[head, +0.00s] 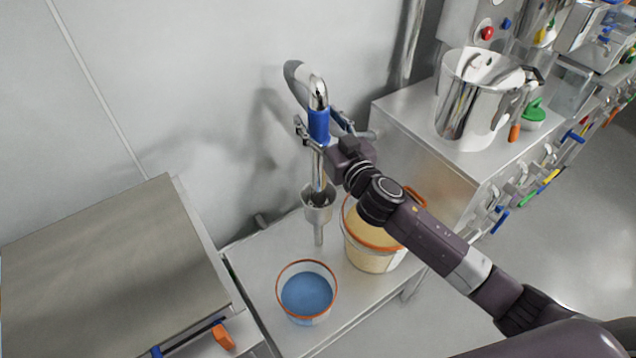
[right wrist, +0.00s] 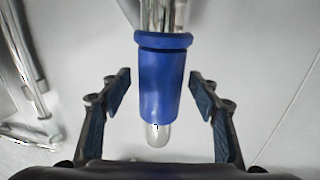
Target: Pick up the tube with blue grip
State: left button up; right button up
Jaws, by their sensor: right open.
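The tube with blue grip (head: 319,125) stands upright in the head view, a shiny metal tube with a blue sleeve. Its lower end goes into a metal funnel-shaped holder (head: 318,214) above the low bench. My right gripper (head: 316,134) is at the blue grip. In the right wrist view the blue grip (right wrist: 160,80) lies between the two open fingers of my right gripper (right wrist: 160,97), with a gap on each side. The fingers do not touch it there. My left gripper is not in view.
A bucket of blue material (head: 307,294) and a bucket of tan material (head: 372,250) stand on the low bench (head: 258,262). A steel pot (head: 472,108) stands on the cabinet to the right. A steel-topped unit (head: 105,265) is at the left. The wall is close behind the tube.

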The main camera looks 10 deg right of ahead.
jog(key=shift+c, duration=0.2)
grip_shut()
dwell(0.3)
jog(key=shift+r, duration=0.1)
